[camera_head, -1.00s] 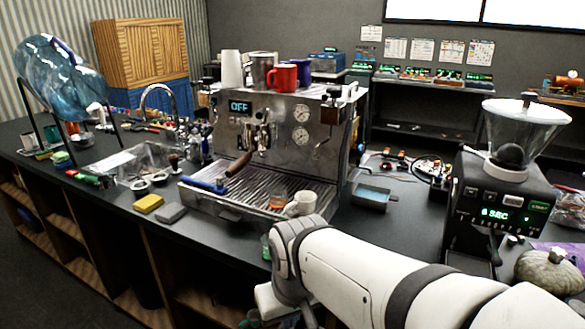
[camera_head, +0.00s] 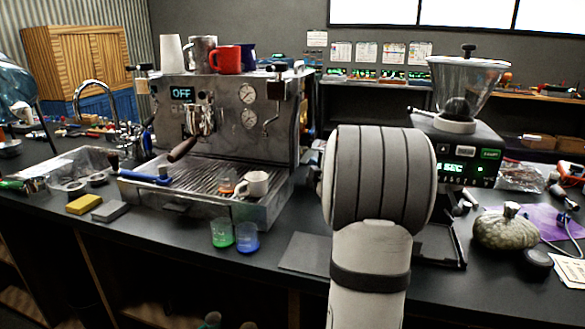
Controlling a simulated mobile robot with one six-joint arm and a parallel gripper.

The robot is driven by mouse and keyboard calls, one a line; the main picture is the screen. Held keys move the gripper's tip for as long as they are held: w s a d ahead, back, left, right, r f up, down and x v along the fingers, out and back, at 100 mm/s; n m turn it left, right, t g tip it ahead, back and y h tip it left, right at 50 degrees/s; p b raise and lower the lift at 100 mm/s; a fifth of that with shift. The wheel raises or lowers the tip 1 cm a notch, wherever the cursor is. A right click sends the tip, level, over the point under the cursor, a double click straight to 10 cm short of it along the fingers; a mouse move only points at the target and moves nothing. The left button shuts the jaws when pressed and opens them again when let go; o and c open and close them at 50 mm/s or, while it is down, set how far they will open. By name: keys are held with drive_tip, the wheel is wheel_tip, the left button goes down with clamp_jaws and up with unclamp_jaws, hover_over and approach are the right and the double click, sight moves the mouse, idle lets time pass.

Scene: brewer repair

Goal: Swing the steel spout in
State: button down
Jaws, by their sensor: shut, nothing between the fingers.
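The steel espresso machine (camera_head: 225,120) stands on the dark counter, its display reading OFF. A thin bent steel spout (camera_head: 274,119) hangs at the right of its front panel, under a dark-handled fitting, and its lower end bends leftward. A curved steel tap (camera_head: 92,88) also rises over the sink at the left. Which of the two is the task's spout I cannot tell. My arm stands upright right of the machine, apart from both in the picture. My gripper is out of view.
A white cup (camera_head: 254,184) and a small amber glass sit on the machine's drip tray (camera_head: 225,205). The grinder (camera_head: 462,150) and a pumpkin (camera_head: 506,230) are at the right.

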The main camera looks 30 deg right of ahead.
sight(310, 149)
drive_tip(key=s+d+f+n+t+y+b, duration=0.1)
drive_tip(key=s+d+f+n+t+y, duration=0.1)
drive_tip(key=d+n, duration=0.3)
drive_tip(key=shift+d+f+t+y, duration=0.3)
drive_tip(key=shift+d+t+y, duration=0.05)
drive_tip(key=shift+t+y, duration=0.05)
drive_tip(key=w, duration=0.3)
drive_tip(key=w+r, duration=0.1)
drive_tip(key=w, duration=0.6)
drive_tip(key=shift+d+r, duration=0.15)
drive_tip(key=shift+d, duration=0.15)
